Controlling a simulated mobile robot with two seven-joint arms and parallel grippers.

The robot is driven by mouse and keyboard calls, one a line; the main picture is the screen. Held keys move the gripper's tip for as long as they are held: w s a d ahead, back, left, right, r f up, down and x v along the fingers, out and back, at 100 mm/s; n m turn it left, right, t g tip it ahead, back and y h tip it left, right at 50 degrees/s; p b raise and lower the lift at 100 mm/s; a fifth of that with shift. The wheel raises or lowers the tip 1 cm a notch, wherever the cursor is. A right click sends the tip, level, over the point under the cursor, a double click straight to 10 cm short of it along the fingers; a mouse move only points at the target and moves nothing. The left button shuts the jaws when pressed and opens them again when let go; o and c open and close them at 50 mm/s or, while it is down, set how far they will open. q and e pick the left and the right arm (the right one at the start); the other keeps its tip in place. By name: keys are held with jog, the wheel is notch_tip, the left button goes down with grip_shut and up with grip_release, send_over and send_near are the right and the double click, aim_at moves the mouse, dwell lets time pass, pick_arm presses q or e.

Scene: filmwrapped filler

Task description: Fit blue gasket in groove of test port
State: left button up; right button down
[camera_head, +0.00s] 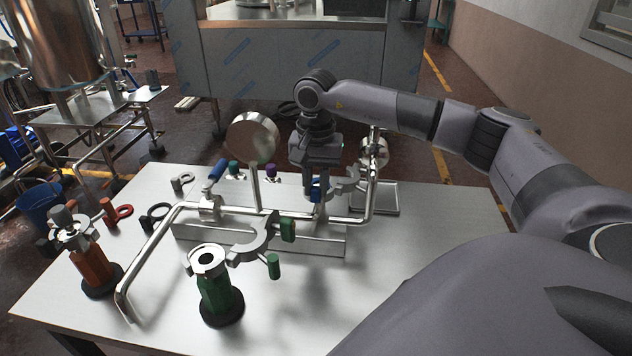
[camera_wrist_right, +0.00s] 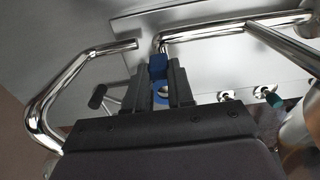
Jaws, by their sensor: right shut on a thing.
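My right gripper (camera_head: 317,190) comes down over the pipework at the middle of the table. It is shut on the blue gasket (camera_head: 315,191). In the right wrist view, the gasket (camera_wrist_right: 161,93) shows as a ring with a block-like blue tab between the two dark fingers (camera_wrist_right: 158,80). Fingers partly hide the ring. A green-bodied fitting (camera_head: 216,288) with a pale round open top stands at the table's front; another with an orange body (camera_head: 93,263) stands at the left. I cannot tell which fitting is the test port. The gasket is apart from both. My left gripper is not in view.
A bent steel pipe (camera_head: 143,260) and round gauge (camera_head: 252,138) stand near the gripper. Open clamps (camera_head: 262,241) lie around the pipework. The table (camera_head: 420,236) is clear at right.

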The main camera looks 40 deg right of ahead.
jog(key=shift+f, duration=0.4)
jog(key=shift+f, duration=0.25)
dwell(0.6)
jog(key=c, duration=0.9)
grip_release()
notch_tip(320, 180, up, 7)
jog(key=shift+r, duration=0.1)
